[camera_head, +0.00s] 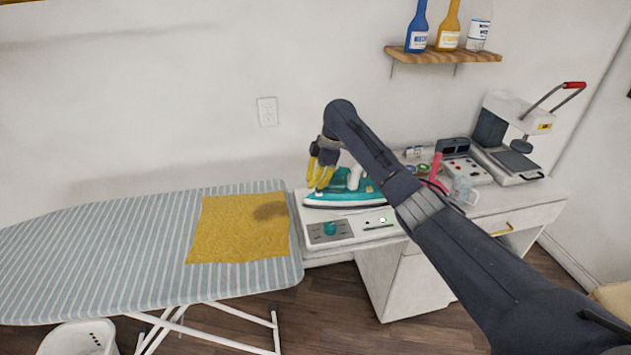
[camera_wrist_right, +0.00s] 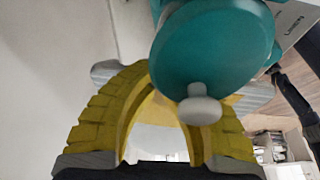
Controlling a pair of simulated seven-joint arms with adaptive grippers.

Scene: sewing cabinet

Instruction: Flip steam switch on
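A teal and white iron (camera_head: 343,198) stands on a white station with a control panel (camera_head: 345,240). My right gripper (camera_head: 320,172), with yellow fingers, is at the left part of the iron, close over it. I cannot tell whether the fingers touch the iron. No part is clearly recognisable as the steam switch. My left gripper is not in view.
A striped ironing board (camera_head: 150,235) with a yellow cloth (camera_head: 235,235) stands to the left. A bottle shelf (camera_head: 440,55) hangs above. A laundry basket (camera_head: 78,338) is on the floor.

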